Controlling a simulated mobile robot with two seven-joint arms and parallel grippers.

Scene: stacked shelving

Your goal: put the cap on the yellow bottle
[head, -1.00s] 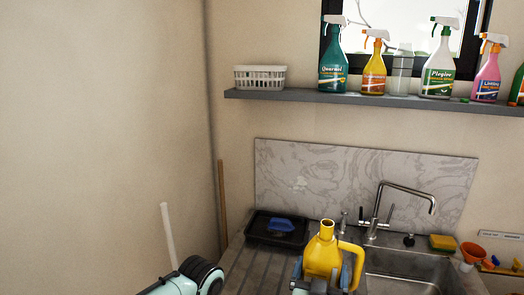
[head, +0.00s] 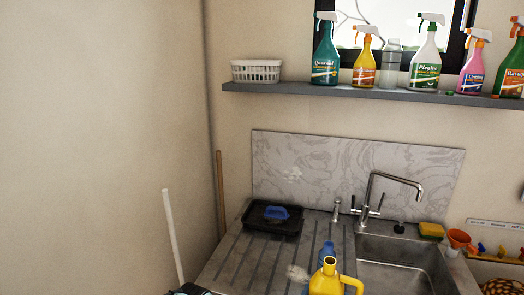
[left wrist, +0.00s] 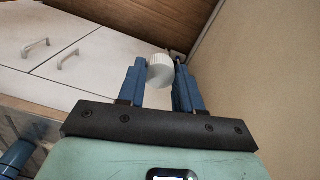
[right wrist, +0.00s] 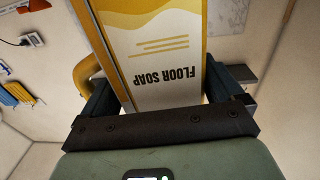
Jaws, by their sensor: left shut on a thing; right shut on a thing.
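The yellow bottle (head: 330,282) is at the bottom of the head view, upright, with its open neck on top and its handle to the right. In the right wrist view my right gripper (right wrist: 152,85) is shut on the yellow bottle (right wrist: 165,72), one finger each side of its "FLOOR SOAP" label. In the left wrist view my left gripper (left wrist: 158,64) is shut on a white ribbed cap (left wrist: 160,72), held near the fingertips. The cap and left gripper fingers do not show in the head view. The cap is apart from the bottle.
The sink (head: 398,262) and tap (head: 392,190) are right of the bottle. A black tray (head: 270,222) sits on the counter at the left. Several spray bottles stand on the shelf (head: 300,92).

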